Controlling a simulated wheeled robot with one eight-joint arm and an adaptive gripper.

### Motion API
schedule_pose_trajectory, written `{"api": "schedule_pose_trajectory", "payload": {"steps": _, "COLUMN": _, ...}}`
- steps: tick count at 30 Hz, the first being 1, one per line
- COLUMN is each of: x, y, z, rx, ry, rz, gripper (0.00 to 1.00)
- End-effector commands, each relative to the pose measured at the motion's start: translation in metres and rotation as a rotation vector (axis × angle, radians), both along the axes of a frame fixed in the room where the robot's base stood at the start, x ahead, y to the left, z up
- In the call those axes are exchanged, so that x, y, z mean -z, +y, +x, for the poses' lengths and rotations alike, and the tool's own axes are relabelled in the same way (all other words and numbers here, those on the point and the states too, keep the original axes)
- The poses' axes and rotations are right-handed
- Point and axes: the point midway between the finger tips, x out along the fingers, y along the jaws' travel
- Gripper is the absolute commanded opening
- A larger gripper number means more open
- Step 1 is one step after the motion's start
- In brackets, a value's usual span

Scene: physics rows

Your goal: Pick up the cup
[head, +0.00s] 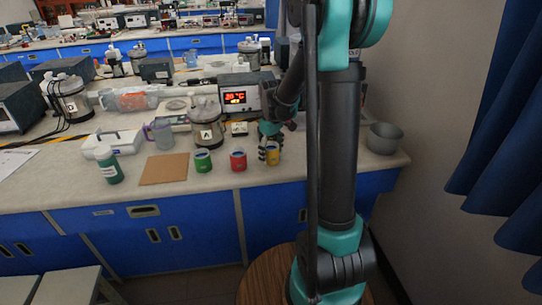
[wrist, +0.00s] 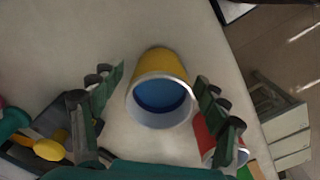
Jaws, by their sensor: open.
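A yellow cup (head: 273,158) with a blue inside stands near the front edge of the bench, at the right end of a row of small cups. My gripper (head: 269,151) is over it from above and behind, its fingers partly covering the cup. In the wrist view the yellow cup (wrist: 161,88) lies between the two spread fingers of my gripper (wrist: 160,108), with a visible gap on each side. The gripper is open and holds nothing. A red cup (head: 238,160) and a green cup (head: 203,161) stand to the left of the yellow one.
The red cup (wrist: 208,140) shows close beside one finger in the wrist view. A brown board (head: 164,169) and a green bottle (head: 109,167) are farther left. A grey bowl (head: 384,138) stands at the right end. A temperature display box (head: 240,96) is behind the cups.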

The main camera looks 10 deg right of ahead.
Motion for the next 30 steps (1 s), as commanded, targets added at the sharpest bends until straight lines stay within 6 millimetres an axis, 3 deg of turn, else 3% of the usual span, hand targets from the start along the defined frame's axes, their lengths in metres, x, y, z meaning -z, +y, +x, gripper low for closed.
{"api": "schedule_pose_trajectory", "payload": {"steps": 10, "x": 0.0071, "y": -0.0001, "z": 0.0, "rx": 0.0, "ry": 0.0, "rz": 0.0, "gripper": 0.73}}
{"api": "schedule_pose_trajectory", "payload": {"steps": 24, "x": 0.0069, "y": -0.0001, "z": 0.0, "rx": 0.0, "ry": 0.0, "rz": 0.0, "gripper": 0.15}}
{"api": "schedule_pose_trajectory", "payload": {"steps": 30, "x": 0.0066, "y": -0.0001, "z": -0.0001, "rx": 0.0, "ry": 0.0, "rz": 0.0, "gripper": 0.15}}
